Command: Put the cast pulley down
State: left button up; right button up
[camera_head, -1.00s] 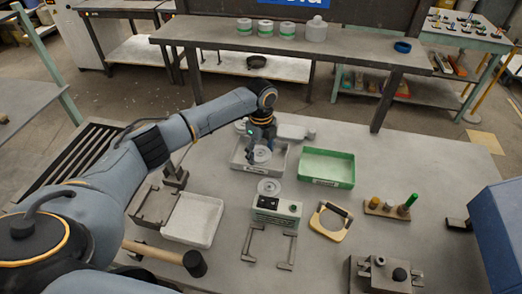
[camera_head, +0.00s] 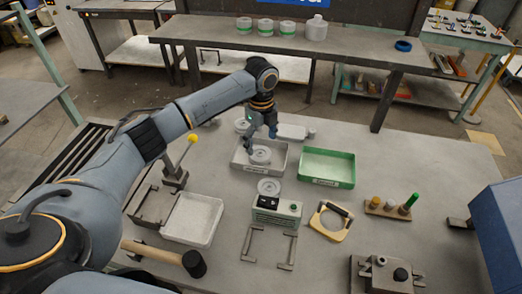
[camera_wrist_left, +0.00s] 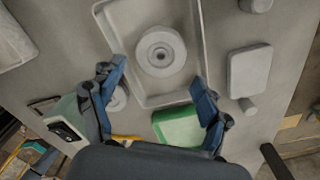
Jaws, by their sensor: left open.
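The cast pulley (camera_head: 260,155), a round grey wheel with a hub, lies flat in the grey tray (camera_head: 236,166) left of the green tray. The pulley (camera_wrist_left: 161,51) and grey tray (camera_wrist_left: 124,48) also show in the left wrist view. My left gripper (camera_head: 265,135) is open and empty, just above the pulley and apart from it. In the left wrist view, its fingers (camera_wrist_left: 158,76) are spread wide below the pulley in the picture. My right gripper is not in view.
The green tray (camera_head: 326,168) is empty. A white tray (camera_head: 191,219) and a mallet (camera_head: 192,263) are nearer.

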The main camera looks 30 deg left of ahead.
aim_at(261, 154)
pick_arm(q)
notch_tip(261, 154, up, 7)
jog(key=shift+r+b, duration=0.15)
jog(key=shift+b, duration=0.2)
dwell(0.4)
